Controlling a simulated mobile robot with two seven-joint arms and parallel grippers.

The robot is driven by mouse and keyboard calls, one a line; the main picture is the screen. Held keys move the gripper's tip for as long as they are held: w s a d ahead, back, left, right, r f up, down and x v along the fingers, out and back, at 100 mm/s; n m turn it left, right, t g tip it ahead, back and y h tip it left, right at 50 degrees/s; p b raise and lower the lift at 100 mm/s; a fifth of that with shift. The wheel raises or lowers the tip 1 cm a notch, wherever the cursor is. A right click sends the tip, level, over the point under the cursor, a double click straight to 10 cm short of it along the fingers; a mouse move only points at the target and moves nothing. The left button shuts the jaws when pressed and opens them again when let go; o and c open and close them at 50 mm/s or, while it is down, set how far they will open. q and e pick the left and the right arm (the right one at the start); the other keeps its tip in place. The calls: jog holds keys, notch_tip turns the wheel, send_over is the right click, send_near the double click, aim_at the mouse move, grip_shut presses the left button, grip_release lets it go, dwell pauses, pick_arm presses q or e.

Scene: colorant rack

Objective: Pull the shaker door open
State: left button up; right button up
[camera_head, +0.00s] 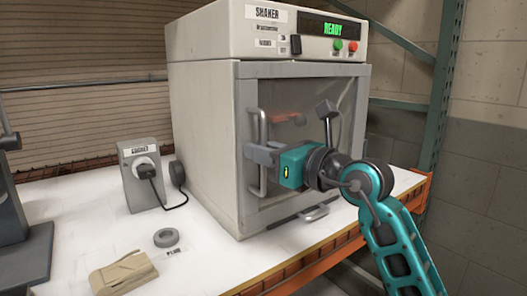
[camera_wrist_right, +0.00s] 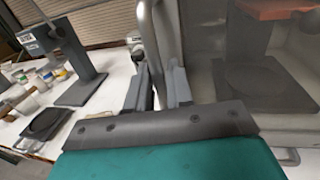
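The shaker (camera_head: 205,125) is a cream box on the table, with a green READY on its display. Its grey-framed, see-through front door (camera_head: 305,180) looks closed. A vertical bar handle (camera_head: 262,188) is on the door's left side, and it also shows in the wrist view (camera_wrist_right: 148,25). My right gripper (camera_head: 262,154) reaches in from the right, level with the handle's middle. Its fingers (camera_wrist_right: 158,84) are close together with the handle between them, so it looks shut on the handle. The fingers partly hide the bar. My left gripper is not in view.
A grey plug box (camera_head: 143,180) with a cord stands left of the shaker. A green rack post (camera_head: 440,90) stands at the right. Space before the door holds only my arm.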

grip_shut()
jog(key=shift+d, duration=0.1)
